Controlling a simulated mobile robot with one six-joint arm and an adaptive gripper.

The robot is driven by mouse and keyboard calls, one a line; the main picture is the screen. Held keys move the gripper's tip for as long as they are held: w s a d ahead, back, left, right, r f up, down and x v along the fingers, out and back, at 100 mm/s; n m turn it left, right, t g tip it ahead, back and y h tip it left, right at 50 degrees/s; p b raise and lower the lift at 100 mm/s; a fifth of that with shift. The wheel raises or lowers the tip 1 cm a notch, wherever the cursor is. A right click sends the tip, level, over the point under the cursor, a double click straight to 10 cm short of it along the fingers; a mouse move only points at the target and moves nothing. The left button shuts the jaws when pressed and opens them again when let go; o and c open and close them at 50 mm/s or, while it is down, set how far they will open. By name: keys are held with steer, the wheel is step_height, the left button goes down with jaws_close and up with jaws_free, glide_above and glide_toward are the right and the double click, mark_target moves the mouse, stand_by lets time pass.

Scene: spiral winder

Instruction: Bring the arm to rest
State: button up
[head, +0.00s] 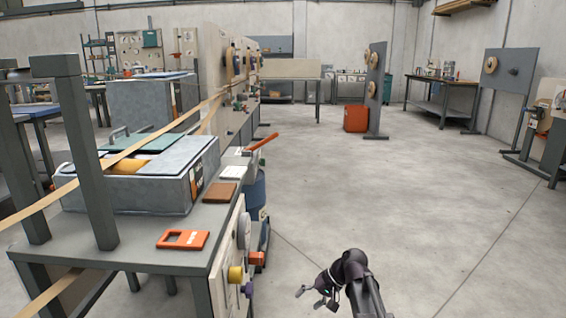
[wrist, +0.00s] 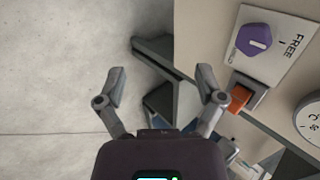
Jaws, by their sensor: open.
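My gripper (head: 314,298) is low at the bottom middle of the head view, at the end of my dark arm. It hangs over the concrete floor, to the right of the workbench. In the wrist view my gripper (wrist: 160,82) shows two fingers spread apart with nothing between them. The right finger appears close to an orange block on the bench's front panel; I cannot tell whether they touch.
The bench's side panel carries a purple knob (wrist: 258,42) marked FREE and HOLD, an orange block (wrist: 239,97) and a dial (wrist: 311,121). A yellow knob (head: 236,274) is there too. The floor (head: 400,190) to the right is open. An orange box (head: 356,118) stands farther back.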

steer(key=s+d+r+h+p, duration=0.5)
steer(key=s+d+h+p, duration=0.3)
steer(key=s+d, duration=0.3)
step_height(320, 180, up, 38)
steer(key=a+p, duration=0.1)
steer(key=p, duration=3.7)
steer(key=shift+s+a+f, duration=0.15)
steer(key=shift+a+f, duration=0.05)
